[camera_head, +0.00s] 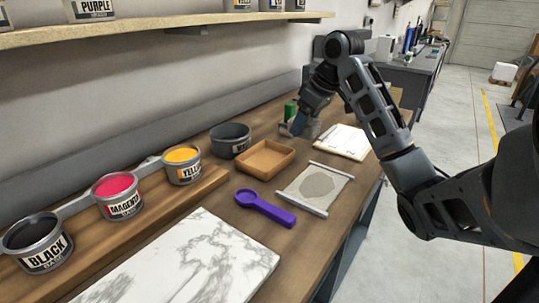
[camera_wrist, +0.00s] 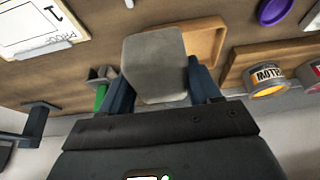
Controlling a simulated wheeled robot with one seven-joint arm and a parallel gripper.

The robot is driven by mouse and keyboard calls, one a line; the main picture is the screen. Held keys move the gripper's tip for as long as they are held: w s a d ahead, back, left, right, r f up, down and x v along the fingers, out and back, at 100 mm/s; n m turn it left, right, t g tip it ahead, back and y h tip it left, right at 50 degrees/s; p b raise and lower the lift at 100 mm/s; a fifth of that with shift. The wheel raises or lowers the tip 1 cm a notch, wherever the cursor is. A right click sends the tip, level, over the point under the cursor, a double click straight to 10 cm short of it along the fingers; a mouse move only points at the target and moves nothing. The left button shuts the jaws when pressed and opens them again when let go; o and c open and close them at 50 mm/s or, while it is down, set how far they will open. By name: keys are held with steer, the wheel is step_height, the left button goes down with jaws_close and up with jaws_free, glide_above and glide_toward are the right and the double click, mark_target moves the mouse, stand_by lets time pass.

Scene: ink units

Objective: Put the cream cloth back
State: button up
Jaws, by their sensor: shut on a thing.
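My gripper (camera_head: 299,122) is at the far part of the workbench, past the tan tray. In the wrist view my gripper (camera_wrist: 160,88) has its two blue fingers on either side of a pale grey-beige, block-like folded thing (camera_wrist: 155,62), which looks like the cream cloth. It is shut on this cloth. In the head view only a small greyish part of the cloth (camera_head: 312,128) shows beside the fingers. Whether it touches the bench cannot be told.
A tan tray (camera_head: 255,171), a dark bowl (camera_head: 231,147), a clipboard (camera_head: 346,146) and a green object (camera_head: 290,110) are near my gripper. A framed screen (camera_head: 341,184), a purple scoop (camera_head: 272,209), a marble slab (camera_head: 243,262) and ink cans lie nearer. A shelf (camera_head: 140,32) overhangs the left.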

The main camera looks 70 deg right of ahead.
steer(key=w+f, duration=0.2)
steer(key=w, duration=0.1)
steer(key=w+a+f+b, duration=0.1)
steer(key=w+f, duration=0.1)
steer(key=w, duration=0.2)
steer(key=w+f, duration=0.2)
steer(key=w, duration=0.1)
steer(key=shift+w+a+f+b, duration=0.15)
steer(key=shift+a+b, duration=0.15)
steer(key=shift+f, duration=2.05)
steer(key=shift+a+f, duration=0.1)
steer(key=shift+f, duration=0.05)
steer(key=o, duration=1)
steer(key=shift+p+v, duration=0.85)
steer(key=shift+v, duration=5.3)
steer(key=shift+w, duration=0.1)
